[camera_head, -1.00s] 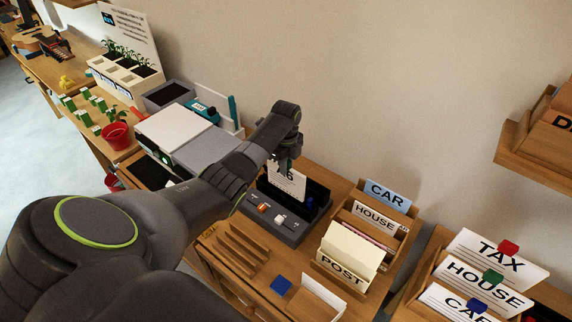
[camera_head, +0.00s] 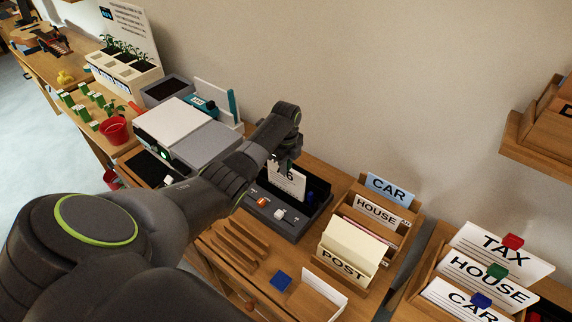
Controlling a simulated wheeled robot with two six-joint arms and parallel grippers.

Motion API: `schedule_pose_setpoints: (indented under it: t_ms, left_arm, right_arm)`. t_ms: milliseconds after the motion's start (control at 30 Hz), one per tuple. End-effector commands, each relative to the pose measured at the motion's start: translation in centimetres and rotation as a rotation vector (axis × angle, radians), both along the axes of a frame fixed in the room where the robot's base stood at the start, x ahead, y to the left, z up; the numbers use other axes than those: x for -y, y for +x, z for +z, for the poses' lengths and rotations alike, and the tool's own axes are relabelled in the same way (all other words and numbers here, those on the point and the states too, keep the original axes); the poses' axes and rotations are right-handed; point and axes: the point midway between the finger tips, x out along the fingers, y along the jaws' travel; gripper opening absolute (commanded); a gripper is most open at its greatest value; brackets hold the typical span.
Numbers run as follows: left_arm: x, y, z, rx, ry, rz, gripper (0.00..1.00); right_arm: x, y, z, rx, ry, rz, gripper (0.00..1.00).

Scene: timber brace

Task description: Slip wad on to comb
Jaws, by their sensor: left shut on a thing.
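A white wad of sheets (camera_head: 288,183) marked with a dark "6" stands nearly upright over a dark grey desk machine (camera_head: 291,229). My left gripper (camera_head: 285,163) is shut on the wad's top edge. The wad's lower edge is at the machine's dark slot. I cannot make out the comb, so I cannot tell whether the wad is on it. The machine has an orange lever (camera_head: 262,202), a white lever (camera_head: 279,213) and a small blue part at its back right. My right gripper is not in view.
A wooden card file (camera_head: 365,241) with CAR, HOUSE and POST cards stands right of the machine. A slotted wooden rack (camera_head: 241,246) and a blue square (camera_head: 281,281) lie in front. Grey machines with a white lid (camera_head: 172,121) stand to the left.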

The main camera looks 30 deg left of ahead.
Motion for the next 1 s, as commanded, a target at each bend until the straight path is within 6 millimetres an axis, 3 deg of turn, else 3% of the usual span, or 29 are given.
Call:
schedule_pose_setpoints:
  t_ms: [667,700,800,867,1000]
  left_arm:
    - [0.0,0.0,-2.8,0.000,0.000,0.000,0.00]
    - [0.0,0.0,-2.6,0.001,0.000,-0.001,0.18]
    - [0.0,0.0,-2.6,0.000,0.000,0.000,0.31]
    - [0.0,0.0,-2.6,0.000,0.000,0.000,0.39]
    - [0.0,0.0,-2.6,0.000,0.000,0.000,0.40]
  right_arm:
    - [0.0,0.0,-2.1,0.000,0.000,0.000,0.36]
    - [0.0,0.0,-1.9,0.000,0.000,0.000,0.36]
    - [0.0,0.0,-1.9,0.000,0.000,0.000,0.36]
    - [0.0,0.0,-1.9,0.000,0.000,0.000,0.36]
    - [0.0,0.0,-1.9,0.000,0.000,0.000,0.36]
